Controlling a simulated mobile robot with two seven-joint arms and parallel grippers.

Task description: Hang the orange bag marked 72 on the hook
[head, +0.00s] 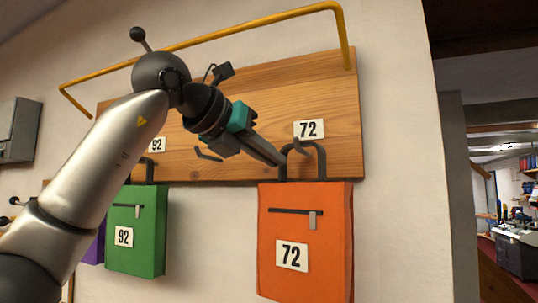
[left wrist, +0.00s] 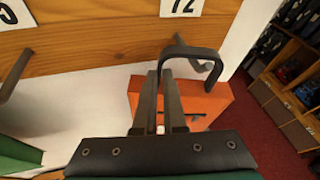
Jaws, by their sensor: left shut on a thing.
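The orange bag marked 72 (head: 305,240) hangs upright against the wall below the wooden board. My left gripper (head: 282,163) is shut on the left side of its dark handle (head: 322,158). In the left wrist view, my left gripper (left wrist: 164,75) shows beside the handle loop (left wrist: 195,50), with the orange bag (left wrist: 205,103) below. The hook (head: 299,147) under the 72 label (head: 309,129) shows at the handle loop. Its end also shows near the loop in the left wrist view (left wrist: 203,67). I cannot tell whether the handle rests on it. My right gripper is out of view.
A green bag marked 92 (head: 137,232) hangs at the left, with a purple bag (head: 95,248) partly behind it. Another hook (head: 208,155) sticks out between the green and orange bags. A yellow rail (head: 250,23) runs above the board (head: 290,90). Wall right of the orange bag is bare.

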